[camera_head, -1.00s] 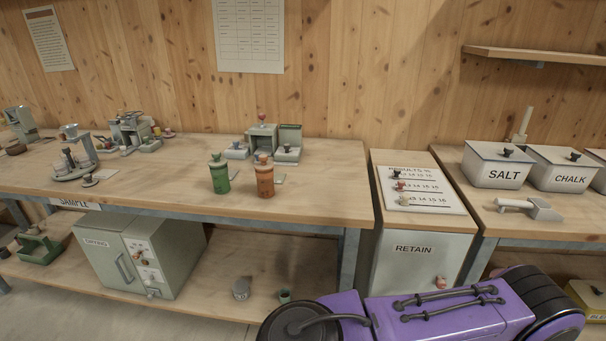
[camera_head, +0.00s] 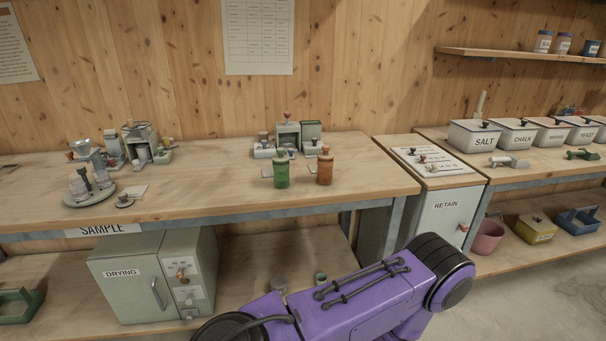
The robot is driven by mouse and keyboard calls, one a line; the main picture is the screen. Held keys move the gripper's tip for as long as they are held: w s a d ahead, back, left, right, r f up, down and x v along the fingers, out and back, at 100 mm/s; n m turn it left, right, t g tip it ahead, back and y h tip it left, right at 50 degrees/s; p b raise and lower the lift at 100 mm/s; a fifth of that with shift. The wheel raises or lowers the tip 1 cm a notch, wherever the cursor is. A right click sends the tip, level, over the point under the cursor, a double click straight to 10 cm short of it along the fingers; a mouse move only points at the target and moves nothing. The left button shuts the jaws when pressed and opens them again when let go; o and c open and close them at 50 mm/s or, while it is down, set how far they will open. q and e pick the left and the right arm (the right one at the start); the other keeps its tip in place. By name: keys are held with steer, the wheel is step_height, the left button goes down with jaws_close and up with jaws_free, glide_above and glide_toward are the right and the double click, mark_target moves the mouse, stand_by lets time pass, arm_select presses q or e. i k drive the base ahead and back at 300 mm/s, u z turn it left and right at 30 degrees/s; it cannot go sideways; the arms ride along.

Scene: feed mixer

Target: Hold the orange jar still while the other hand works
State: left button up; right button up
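The orange jar (camera_head: 325,168) stands upright on the wooden bench top (camera_head: 225,191), near its right part. It has a stopper-like knob on top. A green jar (camera_head: 281,171) of similar shape stands just to its left, a small gap apart. One purple arm of mine crosses the bottom of the view, below the bench edge and well away from the jars. Neither of my grippers shows, and nothing touches the orange jar.
Behind the jars stands a grey device (camera_head: 288,135). A scale-like device (camera_head: 88,175) stands at left. Below are the DRYING cabinet (camera_head: 150,277) and RETAIN cabinet (camera_head: 441,214). White bins such as SALT (camera_head: 475,138) stand right. Bench space between the left devices and jars is clear.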

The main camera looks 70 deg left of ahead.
mark_target(324, 173)
steer(key=u, duration=1.7)
